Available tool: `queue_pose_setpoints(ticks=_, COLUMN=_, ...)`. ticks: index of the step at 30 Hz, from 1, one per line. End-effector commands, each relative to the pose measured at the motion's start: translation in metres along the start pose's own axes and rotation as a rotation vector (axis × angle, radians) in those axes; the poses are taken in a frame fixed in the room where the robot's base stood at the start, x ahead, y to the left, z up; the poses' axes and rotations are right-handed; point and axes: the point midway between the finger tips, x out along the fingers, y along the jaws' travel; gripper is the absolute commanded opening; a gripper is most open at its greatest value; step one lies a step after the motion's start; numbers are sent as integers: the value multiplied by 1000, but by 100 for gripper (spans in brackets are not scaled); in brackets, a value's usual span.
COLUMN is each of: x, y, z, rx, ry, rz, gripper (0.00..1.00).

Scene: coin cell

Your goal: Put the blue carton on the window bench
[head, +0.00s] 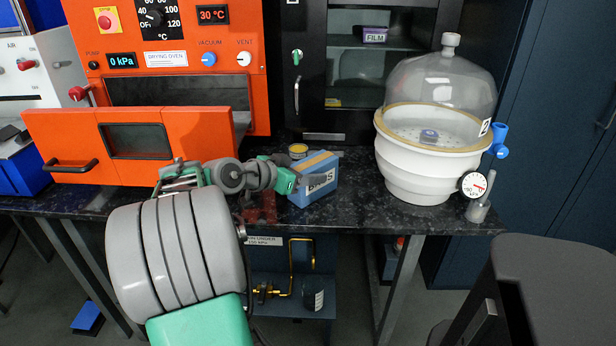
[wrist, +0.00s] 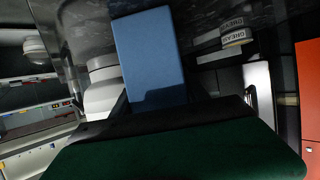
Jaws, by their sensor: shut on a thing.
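The blue carton (head: 318,182), with a yellowish strip on top and a white label with dark lettering, is at the dark speckled bench, near its front edge. My gripper (head: 296,178) reaches it from the left and is shut on it. In the wrist view the carton (wrist: 148,60) stands out beyond the dark palm of my gripper, showing a plain blue face. The fingertips are mostly hidden. I cannot tell whether the carton touches the bench top. No window shows, so I cannot tell which surface is the window bench.
The orange drying oven (head: 178,90) has its door open on the left, near my arm. A white vacuum desiccator (head: 425,165) with a clear dome and gauge (head: 474,185) stands right of the carton. A small grease tin (head: 298,150) sits behind it. A dark stool (head: 560,290) is front right.

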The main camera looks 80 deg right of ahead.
Motion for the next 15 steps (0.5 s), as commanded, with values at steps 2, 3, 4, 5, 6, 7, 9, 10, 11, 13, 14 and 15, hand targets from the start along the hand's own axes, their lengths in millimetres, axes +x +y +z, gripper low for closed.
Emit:
queue_pose_setpoints(ticks=2, x=-1, y=0, z=-2, rx=4, ry=2, rz=-1, gripper=2)
queue_pose_setpoints(ticks=3, x=-1, y=0, z=-2, rx=3, ry=2, rz=-1, gripper=2)
queue_pose_setpoints(ticks=4, x=-1, y=0, z=-2, rx=3, ry=2, rz=-1, gripper=2)
queue_pose_setpoints(ticks=5, x=-1, y=0, z=-2, rx=3, ry=2, rz=-1, gripper=2)
queue_pose_setpoints(ticks=6, x=0, y=0, z=-1, rx=3, ry=2, rz=-1, gripper=2)
queue_pose_setpoints(ticks=7, x=0, y=0, z=0, rx=3, ry=2, rz=-1, gripper=2)
queue_pose_setpoints(ticks=9, x=1, y=0, z=3, rx=3, ry=2, rz=-1, gripper=2)
queue_pose_setpoints(ticks=10, x=1, y=0, z=2, rx=2, ry=1, rz=0, gripper=55)
queue_pose_setpoints(ticks=11, x=1, y=0, z=1, rx=2, ry=1, rz=0, gripper=57)
queue_pose_setpoints(ticks=13, x=1, y=0, z=1, rx=2, ry=1, rz=0, gripper=63)
queue_pose_setpoints(ticks=14, x=1, y=0, z=1, rx=2, ry=1, rz=0, gripper=66)
queue_pose_setpoints(ticks=15, x=1, y=0, z=1, rx=2, ry=1, rz=0, gripper=69)
